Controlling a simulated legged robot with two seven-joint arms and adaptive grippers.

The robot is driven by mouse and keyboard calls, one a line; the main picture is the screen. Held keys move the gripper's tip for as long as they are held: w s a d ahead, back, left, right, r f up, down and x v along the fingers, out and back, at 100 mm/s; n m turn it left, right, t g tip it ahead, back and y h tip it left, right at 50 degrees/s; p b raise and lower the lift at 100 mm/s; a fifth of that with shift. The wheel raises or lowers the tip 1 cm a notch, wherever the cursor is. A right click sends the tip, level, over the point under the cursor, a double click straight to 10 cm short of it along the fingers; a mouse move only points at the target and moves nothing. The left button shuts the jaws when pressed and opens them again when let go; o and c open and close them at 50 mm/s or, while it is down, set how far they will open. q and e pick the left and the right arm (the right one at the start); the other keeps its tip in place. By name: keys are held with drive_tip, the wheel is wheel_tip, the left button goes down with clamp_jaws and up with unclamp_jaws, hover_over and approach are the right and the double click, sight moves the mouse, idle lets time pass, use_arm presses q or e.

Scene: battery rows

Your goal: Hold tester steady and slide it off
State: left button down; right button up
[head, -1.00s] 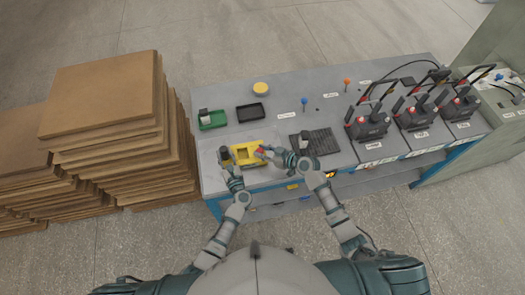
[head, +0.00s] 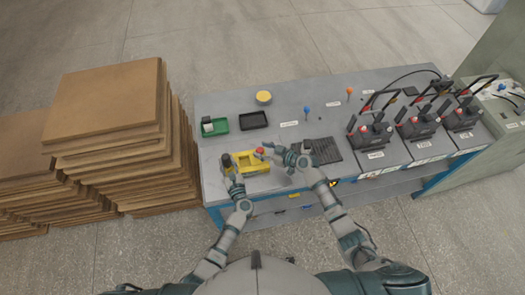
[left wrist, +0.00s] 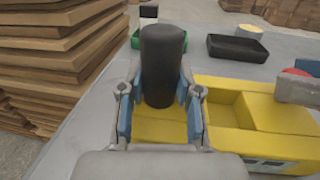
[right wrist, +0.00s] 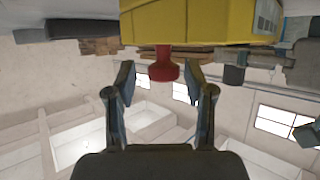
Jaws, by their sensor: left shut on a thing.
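The yellow tester (head: 262,165) lies on a light mat at the front left of the bench. A black upright cylinder (left wrist: 162,60) stands at its left end. My left gripper (left wrist: 160,105) is shut on this cylinder, with one blue-padded finger on each side. A red knob (right wrist: 163,68) sticks out of the yellow body (right wrist: 200,20) at its other side. My right gripper (right wrist: 160,85) is open, its fingers on either side of the knob with gaps showing. In the head view, the right gripper (head: 270,150) is beside the red knob (head: 260,150). The tester's underside contact is hidden.
A green tray (head: 215,131) with a small item, a black tray (head: 253,120) and a yellow disc (head: 264,97) stand behind. A dark ribbed mat (head: 327,151) lies to the right, with black devices (head: 372,140) beyond it. Stacked brown boards (head: 105,150) rise to the left.

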drive_tip(key=v, duration=1.2)
drive_tip(key=shift+f, duration=0.1)
use_arm(q)
drive_tip(key=c, duration=0.7)
unclamp_jaws()
drive_tip(key=v, duration=1.2)
drive_tip(key=shift+d, duration=0.1)
